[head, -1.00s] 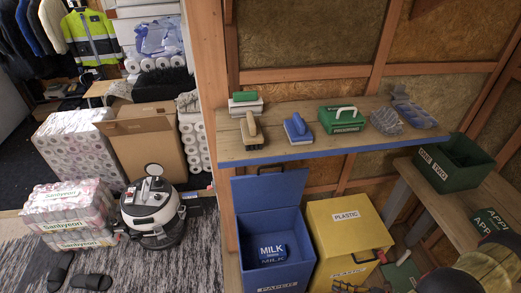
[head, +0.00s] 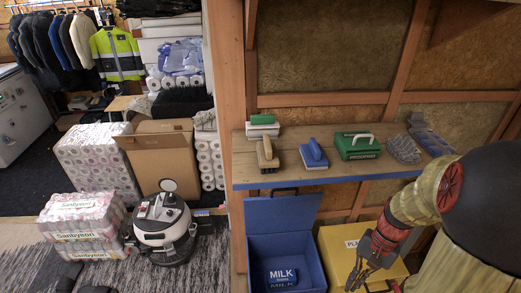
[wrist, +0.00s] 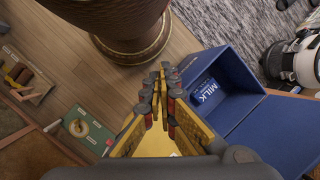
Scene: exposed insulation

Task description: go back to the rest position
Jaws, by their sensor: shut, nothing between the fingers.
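My gripper (head: 362,272) is at the lower right of the head view, in front of the yellow box (head: 334,240). It is below the level of the shelf. In the wrist view my gripper (wrist: 161,78) points away with its two fingers together and nothing between them.
The blue box (head: 258,220) stands open, with a blue MILK item (head: 282,276) inside. Brushes and a green case (head: 357,146) lie on the wooden shelf (head: 290,175). A vacuum cleaner (head: 163,230) stands left on the rug. The wrist view shows a green board (wrist: 88,128) on the floor.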

